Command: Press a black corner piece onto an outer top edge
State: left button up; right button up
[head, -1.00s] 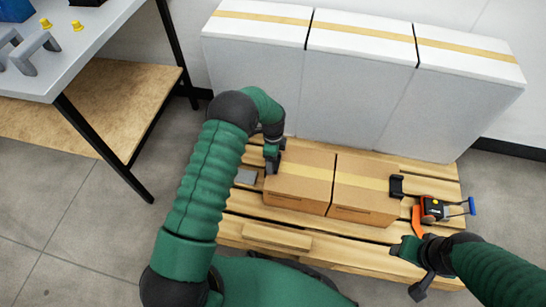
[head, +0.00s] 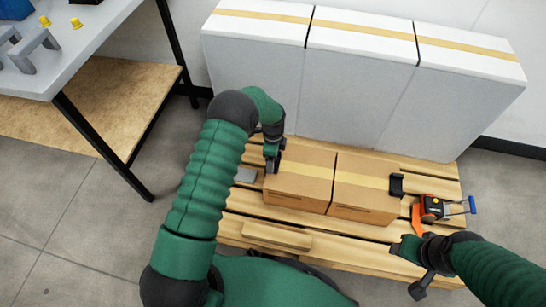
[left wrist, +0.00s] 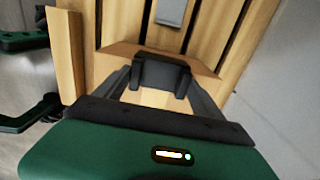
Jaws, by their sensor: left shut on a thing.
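Two taped cardboard boxes, a left box (head: 299,187) and a right box (head: 362,202), stand side by side on a wooden pallet. My left gripper (head: 272,163) is at the left box's outer top edge. In the left wrist view it is shut on a black corner piece (left wrist: 162,72), which lies across the taped edge between the fingers. Whether the piece is fully seated there cannot be told. Another black corner piece (head: 396,185) sits on the right box's outer top edge. My right gripper (head: 403,248) is low at the right, apart from the boxes; its jaw opening is unclear.
A tool with orange, black and blue parts (head: 432,208) lies on the pallet (head: 325,238) at the right. A grey plate (head: 246,175) is left of the left box. Tall white boxes (head: 350,90) stand behind. A grey table (head: 95,45) is at the upper left.

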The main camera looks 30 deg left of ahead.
pick_arm(q)
jog(key=shift+f, duration=0.15)
jog(key=o, duration=1.3)
notch_tip(320, 180, up, 7)
jog(key=p, duration=0.6)
